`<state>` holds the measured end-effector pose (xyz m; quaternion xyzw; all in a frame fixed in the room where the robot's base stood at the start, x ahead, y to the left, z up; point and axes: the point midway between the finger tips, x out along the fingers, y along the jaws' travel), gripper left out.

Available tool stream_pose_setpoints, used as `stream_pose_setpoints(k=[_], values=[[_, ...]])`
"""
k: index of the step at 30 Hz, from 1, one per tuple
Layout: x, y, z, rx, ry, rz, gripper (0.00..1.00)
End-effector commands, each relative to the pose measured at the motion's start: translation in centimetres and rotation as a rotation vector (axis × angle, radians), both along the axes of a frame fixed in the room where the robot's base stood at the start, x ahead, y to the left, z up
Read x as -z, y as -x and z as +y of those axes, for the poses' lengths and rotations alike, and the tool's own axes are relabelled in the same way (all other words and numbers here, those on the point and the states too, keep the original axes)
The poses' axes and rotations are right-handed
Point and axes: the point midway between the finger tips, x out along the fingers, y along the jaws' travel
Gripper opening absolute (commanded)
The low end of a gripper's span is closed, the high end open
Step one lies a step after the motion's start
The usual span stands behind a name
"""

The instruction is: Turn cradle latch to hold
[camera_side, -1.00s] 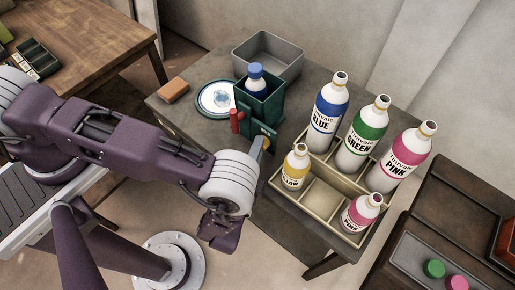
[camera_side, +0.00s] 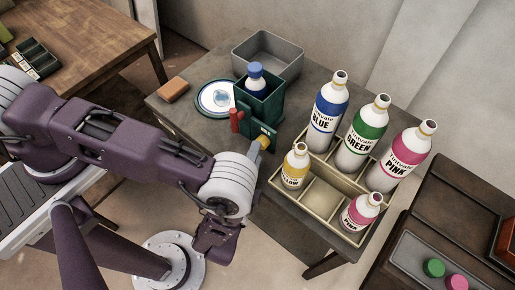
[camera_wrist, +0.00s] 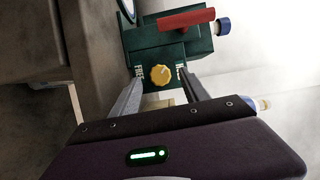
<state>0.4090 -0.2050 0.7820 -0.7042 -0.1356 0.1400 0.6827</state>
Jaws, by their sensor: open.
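The green cradle (camera_side: 262,112) stands on the grey table and holds a white bottle with a blue cap (camera_side: 256,71). A red lever (camera_side: 237,120) sticks out at its side; it also shows in the wrist view (camera_wrist: 186,19). My gripper (camera_wrist: 159,82) is open, with one finger on each side of the knob. I cannot tell whether either finger touches it. In the side view, my wrist hides most of the fingers.
A divided tray (camera_side: 325,223) with several labelled bottles stands to the right of the cradle, close to my wrist. A grey bin (camera_side: 285,70) is behind the cradle. A white round plate (camera_side: 214,98) and an orange block (camera_side: 173,91) lie to its left.

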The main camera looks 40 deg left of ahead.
Motion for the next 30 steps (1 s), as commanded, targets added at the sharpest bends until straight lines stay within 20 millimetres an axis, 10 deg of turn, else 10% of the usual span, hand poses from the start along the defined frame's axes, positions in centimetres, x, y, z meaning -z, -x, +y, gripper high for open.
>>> stream_pose_setpoints(k=[7,19,30], values=[[0.0,3.8,-1.5,0.0,0.0,0.001,0.53],[-0.4,3.8,-1.8,0.034,0.086,-0.021,0.53],[-3.1,3.1,0.5,0.105,1.319,-0.014,0.53]])
